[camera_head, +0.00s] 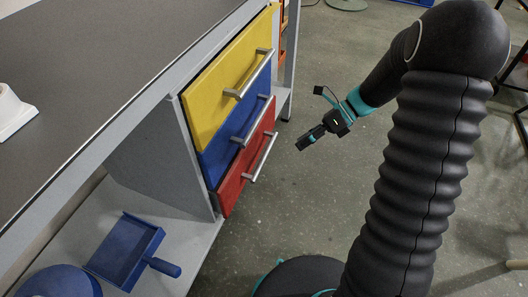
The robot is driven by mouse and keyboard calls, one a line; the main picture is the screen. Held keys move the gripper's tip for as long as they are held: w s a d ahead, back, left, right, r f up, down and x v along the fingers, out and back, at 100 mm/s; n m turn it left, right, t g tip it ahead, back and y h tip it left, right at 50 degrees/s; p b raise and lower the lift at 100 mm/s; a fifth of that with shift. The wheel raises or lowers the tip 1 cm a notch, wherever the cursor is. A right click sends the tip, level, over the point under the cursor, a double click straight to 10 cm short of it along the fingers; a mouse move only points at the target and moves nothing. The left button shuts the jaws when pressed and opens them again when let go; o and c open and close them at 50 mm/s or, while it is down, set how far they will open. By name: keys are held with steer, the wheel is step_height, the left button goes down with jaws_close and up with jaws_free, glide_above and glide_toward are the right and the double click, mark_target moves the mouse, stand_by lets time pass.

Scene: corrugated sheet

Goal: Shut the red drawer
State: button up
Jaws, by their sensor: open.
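The red drawer (229,189) is the lowest of three stacked drawers under the workbench, with a silver bar handle (264,158). Its front appears to stand slightly forward of the cabinet side; I cannot tell exactly how far it is open. The blue drawer (218,157) is directly above it and the yellow drawer (212,101) is on top. My gripper (303,144) is to the right of the drawers, apart from the red drawer's handle, with its fingers pointing left towards the drawer fronts. It is open and holds nothing visible.
The grey workbench top (110,50) spans the left, with a white object (12,112) at its edge. A blue dustpan (125,250) and a round blue object (58,283) are on the lower shelf (190,238). The speckled floor (310,200) before the drawers is clear.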

mark_target(264, 155)
steer(key=w+d+f+m+t+y+p, duration=0.1)
steer(key=w+f+m+y, duration=0.25)
steer(key=f+m, duration=0.3)
steer(key=w+d+f+m+t+y+p, duration=0.1)
steer(key=w+f+m+y, duration=0.25)
steer(key=f+m, duration=0.3)
steer(key=shift+h, duration=0.5)
steer(key=a+f, duration=0.1)
steer(key=a, duration=0.3)
steer(key=a+f, duration=0.1)
steer(key=a, duration=0.4)
steer(key=a+f, duration=0.1)
steer(key=a, duration=0.3)
steer(key=shift+s+a, duration=0.3)
steer(key=shift+a, duration=0.05)
jaws_close()
